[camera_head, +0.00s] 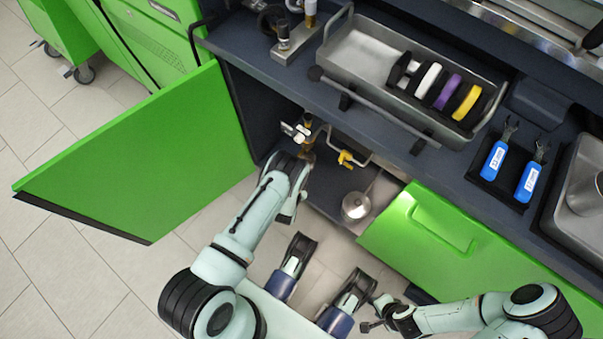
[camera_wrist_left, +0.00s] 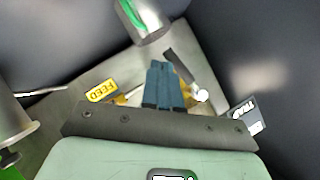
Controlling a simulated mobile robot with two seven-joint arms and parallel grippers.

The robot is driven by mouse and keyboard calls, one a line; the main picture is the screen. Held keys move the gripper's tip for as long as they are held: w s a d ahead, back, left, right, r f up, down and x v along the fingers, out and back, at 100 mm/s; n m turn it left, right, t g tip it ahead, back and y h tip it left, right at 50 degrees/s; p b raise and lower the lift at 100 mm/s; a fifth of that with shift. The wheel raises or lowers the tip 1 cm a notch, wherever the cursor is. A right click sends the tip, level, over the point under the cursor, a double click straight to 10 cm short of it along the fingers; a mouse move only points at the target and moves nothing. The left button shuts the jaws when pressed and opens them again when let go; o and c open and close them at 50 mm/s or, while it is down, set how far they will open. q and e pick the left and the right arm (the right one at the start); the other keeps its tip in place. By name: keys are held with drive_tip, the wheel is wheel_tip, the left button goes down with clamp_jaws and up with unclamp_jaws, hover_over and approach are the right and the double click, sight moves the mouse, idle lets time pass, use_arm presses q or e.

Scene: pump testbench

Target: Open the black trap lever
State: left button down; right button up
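The black trap lever (camera_wrist_left: 181,66) shows in the left wrist view as a dark slanted bar, just right of my left fingertips. It runs down toward a pale round fitting (camera_wrist_left: 201,95), near the dark TRAP label (camera_wrist_left: 244,112). My left gripper (camera_wrist_left: 164,68) has its two blue-grey fingers together, with nothing visible between them. The fingers look beside the lever; I cannot tell whether they touch it. In the head view my left arm reaches into the open cabinet, and the lever cannot be made out there. My right gripper (camera_head: 375,312) is at the lower middle, fingers apart and empty.
A yellow FEED label (camera_wrist_left: 101,91) lies left of my left fingers, and a metal cylinder (camera_wrist_left: 145,18) stands beyond them. The open green door (camera_head: 140,155) flanks my left arm. A yellow valve (camera_head: 346,158) and a steel pot (camera_head: 356,206) are right of it, under the bench.

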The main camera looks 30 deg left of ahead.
use_arm(q)
drive_tip(key=shift+a+f, duration=0.3)
drive_tip(key=shift+a, duration=0.1)
use_arm(e)
drive_tip(key=shift+s+f, duration=0.1)
drive_tip(key=shift+s, duration=0.05)
idle(0.4)
